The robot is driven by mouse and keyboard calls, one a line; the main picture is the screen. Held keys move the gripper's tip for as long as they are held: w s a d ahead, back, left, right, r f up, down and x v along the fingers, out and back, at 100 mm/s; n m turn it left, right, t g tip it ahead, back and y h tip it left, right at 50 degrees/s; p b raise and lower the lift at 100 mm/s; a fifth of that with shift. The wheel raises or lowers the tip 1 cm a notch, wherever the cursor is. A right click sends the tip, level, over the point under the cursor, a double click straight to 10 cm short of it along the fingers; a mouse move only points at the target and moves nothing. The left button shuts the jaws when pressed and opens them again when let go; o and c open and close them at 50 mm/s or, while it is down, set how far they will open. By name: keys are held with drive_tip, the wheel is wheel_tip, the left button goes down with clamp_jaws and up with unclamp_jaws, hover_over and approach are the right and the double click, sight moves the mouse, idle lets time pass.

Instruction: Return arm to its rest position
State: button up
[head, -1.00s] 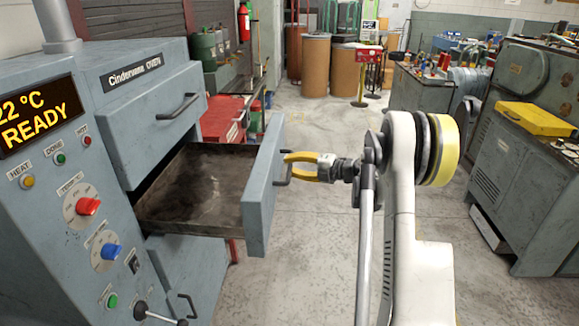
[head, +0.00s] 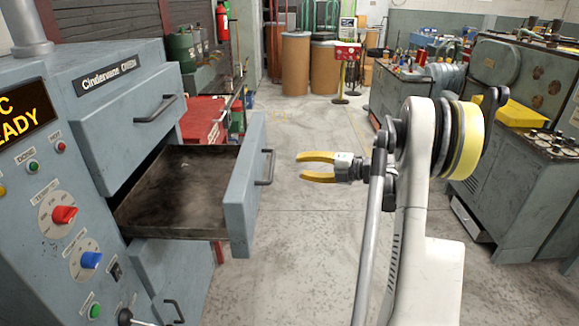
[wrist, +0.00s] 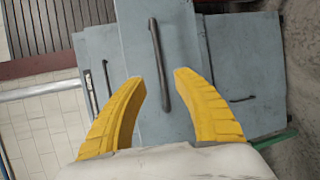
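My gripper (head: 308,167) has yellow fingers and is open and empty. In the head view it is in the air to the right of the pulled-out oven drawer, apart from the drawer handle (head: 266,167). In the wrist view the open gripper (wrist: 160,85) faces the drawer front (wrist: 185,100), with the dark handle (wrist: 158,60) showing beyond and between the fingertips. My arm stretches left from its white column at the right.
The grey oven (head: 100,150) stands at the left with its drawer (head: 165,195) open and empty. A grey machine (head: 500,170) stands at the right. Concrete floor (head: 320,240) is free between them. Brown drums (head: 296,62) stand far back.

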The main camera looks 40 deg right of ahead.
drive_tip(key=shift+s+d+r, duration=0.1)
drive_tip(key=shift+s+d, duration=0.15)
drive_tip(key=shift+s, duration=0.15)
